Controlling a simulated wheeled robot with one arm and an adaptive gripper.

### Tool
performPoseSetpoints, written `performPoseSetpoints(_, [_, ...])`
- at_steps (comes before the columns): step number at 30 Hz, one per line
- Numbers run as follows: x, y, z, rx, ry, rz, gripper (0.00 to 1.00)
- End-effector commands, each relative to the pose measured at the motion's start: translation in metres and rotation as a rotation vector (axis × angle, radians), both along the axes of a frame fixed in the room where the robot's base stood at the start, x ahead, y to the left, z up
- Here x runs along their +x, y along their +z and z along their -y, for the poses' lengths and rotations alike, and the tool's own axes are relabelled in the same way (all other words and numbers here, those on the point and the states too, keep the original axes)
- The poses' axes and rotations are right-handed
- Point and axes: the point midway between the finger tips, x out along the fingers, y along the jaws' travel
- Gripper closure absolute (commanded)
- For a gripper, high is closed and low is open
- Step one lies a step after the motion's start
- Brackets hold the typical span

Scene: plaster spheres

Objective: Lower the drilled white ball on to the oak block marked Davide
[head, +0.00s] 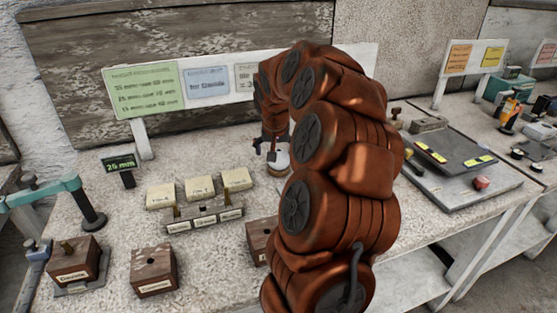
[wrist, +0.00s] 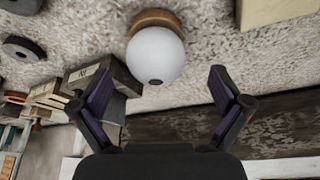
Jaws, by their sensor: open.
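The white ball (wrist: 155,55) sits on a round brown wooden ring (wrist: 152,17). A dark drilled hole shows on its side facing the wrist camera. My gripper (wrist: 158,78) is open, with its two fingers apart on either side of the ball's near edge and no visible contact. In the head view, the ball (head: 281,161) shows partly below my gripper (head: 270,142), whose fingers are mostly hidden by my arm. Brown wooden blocks stand at the front: one at left (head: 76,262), one in the middle (head: 153,274), one partly behind my arm (head: 258,243).
Pale labelled blocks (head: 198,188) stand behind a labelled rack (head: 203,219). A teal-armed stand (head: 62,187) is at left, a small 26 mm sign (head: 119,163) behind. A dark tray with yellow labels (head: 455,160) lies at right. Sign boards line the back.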

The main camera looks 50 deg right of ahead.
Motion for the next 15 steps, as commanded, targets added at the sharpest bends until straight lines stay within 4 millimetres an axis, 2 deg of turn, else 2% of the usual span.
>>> performPoseSetpoints(10, [0.004, -0.038, 0.014, 0.0, 0.001, -0.002, 0.0])
performPoseSetpoints(15, [0.006, -0.045, 0.016, -0.001, 0.0, -0.001, 0.0])
